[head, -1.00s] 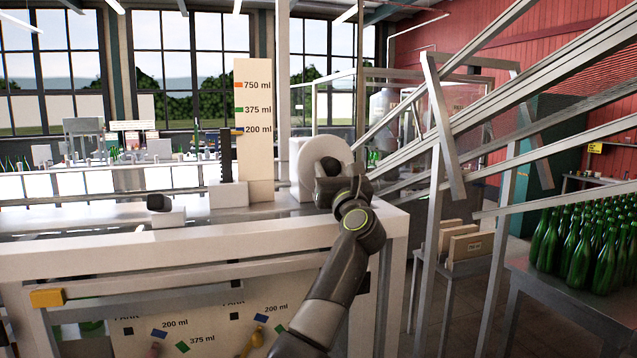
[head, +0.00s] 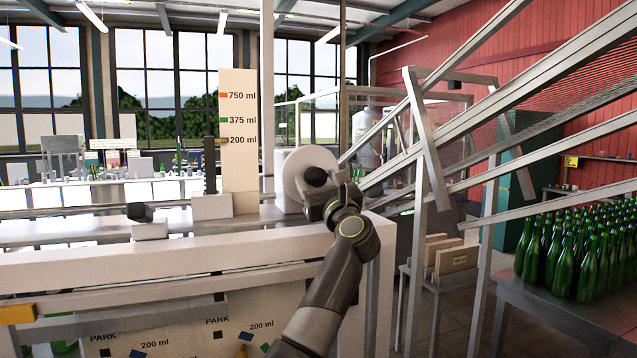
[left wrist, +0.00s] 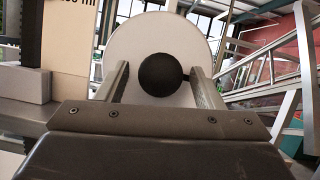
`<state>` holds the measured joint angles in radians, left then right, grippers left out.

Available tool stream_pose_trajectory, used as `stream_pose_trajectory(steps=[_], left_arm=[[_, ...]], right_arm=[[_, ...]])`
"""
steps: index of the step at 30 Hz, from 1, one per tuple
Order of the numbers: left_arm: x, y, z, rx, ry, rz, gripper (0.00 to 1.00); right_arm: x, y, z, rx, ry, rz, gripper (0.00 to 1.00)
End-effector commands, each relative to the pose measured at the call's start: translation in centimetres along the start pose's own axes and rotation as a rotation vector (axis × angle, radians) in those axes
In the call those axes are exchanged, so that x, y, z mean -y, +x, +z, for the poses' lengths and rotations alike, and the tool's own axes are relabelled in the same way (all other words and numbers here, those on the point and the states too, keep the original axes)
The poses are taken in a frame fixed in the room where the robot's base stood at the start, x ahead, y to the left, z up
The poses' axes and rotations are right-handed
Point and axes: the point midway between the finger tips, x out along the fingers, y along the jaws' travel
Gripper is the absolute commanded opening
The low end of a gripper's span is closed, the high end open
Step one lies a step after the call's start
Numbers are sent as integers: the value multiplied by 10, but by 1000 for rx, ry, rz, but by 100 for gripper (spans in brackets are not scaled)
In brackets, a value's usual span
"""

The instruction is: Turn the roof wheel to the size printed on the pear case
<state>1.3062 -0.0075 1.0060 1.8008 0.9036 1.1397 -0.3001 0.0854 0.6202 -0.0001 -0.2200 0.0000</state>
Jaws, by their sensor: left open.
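The roof wheel (head: 295,186) is a white disc with a round black knob (head: 316,176), beside the size board in the head view. The tall cream size board (head: 240,172) reads 750 ml, 375 ml and 200 ml from top to bottom. My left gripper (head: 328,200) is open at the knob. In the left wrist view its fingers (left wrist: 160,92) stand either side of the knob; contact is unclear. A cream case (head: 457,259) stands at right; its print is too small to read. My right gripper is not in view.
Slanting metal rails (head: 470,110) and uprights stand close right of my left arm. Green bottles (head: 567,255) crowd a table at far right. The white machine bench (head: 150,268) lies below the wheel, with a 200 ml-labelled panel on its front.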

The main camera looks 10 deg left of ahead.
Motion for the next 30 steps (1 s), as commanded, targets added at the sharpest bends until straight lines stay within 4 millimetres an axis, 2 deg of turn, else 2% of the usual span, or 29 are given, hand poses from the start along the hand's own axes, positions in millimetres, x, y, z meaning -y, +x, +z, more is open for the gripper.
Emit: stream_pose_trajectory(steps=[5,11,17,24,30], left_arm=[[0,-3,0,1,0,0,61],[0,-25,-4,0,-3,-1,61],[0,-66,-6,-1,-5,-2,61],[0,-124,-6,-2,-5,-3,61],[0,-159,-4,-2,-2,-1,61]], right_arm=[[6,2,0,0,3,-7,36],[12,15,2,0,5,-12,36],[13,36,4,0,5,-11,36],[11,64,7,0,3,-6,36],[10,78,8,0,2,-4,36]])
